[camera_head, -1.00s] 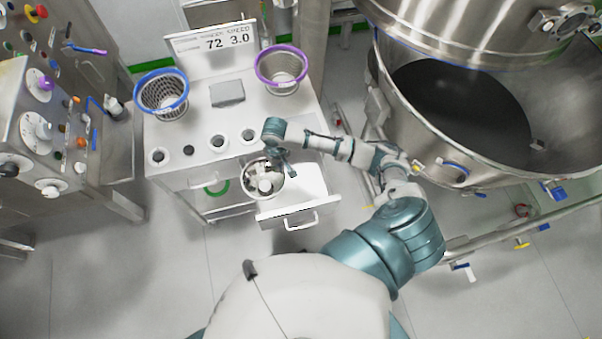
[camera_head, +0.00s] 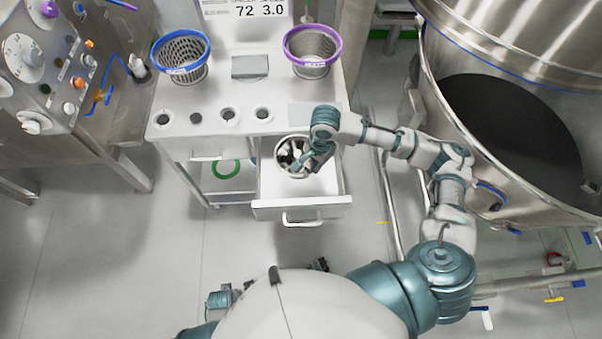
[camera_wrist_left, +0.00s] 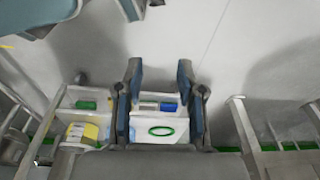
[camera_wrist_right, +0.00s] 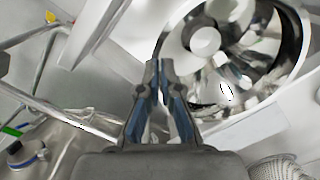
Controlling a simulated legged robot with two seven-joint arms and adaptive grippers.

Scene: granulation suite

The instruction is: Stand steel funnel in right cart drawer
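The steel funnel (camera_head: 279,152) is a shiny round piece with a wide open rim. It is in the back part of the open right cart drawer (camera_head: 331,190), mouth up. I cannot tell whether its base touches the drawer floor. In the right wrist view the funnel (camera_wrist_right: 292,75) fills the upper right, with bright reflections inside. My right gripper (camera_head: 316,167) is at the funnel's right rim. In the right wrist view its fingers (camera_wrist_right: 160,65) are nearly together at the rim and appear to pinch it. My left gripper (camera_wrist_left: 160,75) is open and empty, away from the funnel.
The cart top (camera_head: 230,100) carries a blue-rimmed basket (camera_head: 182,58), a purple-rimmed basket (camera_head: 312,50), a grey block (camera_head: 250,67) and a row of round holes. A green ring (camera_head: 226,169) lies on the lower shelf. A large steel vessel (camera_head: 455,110) stands at right, a control panel (camera_head: 50,75) at left.

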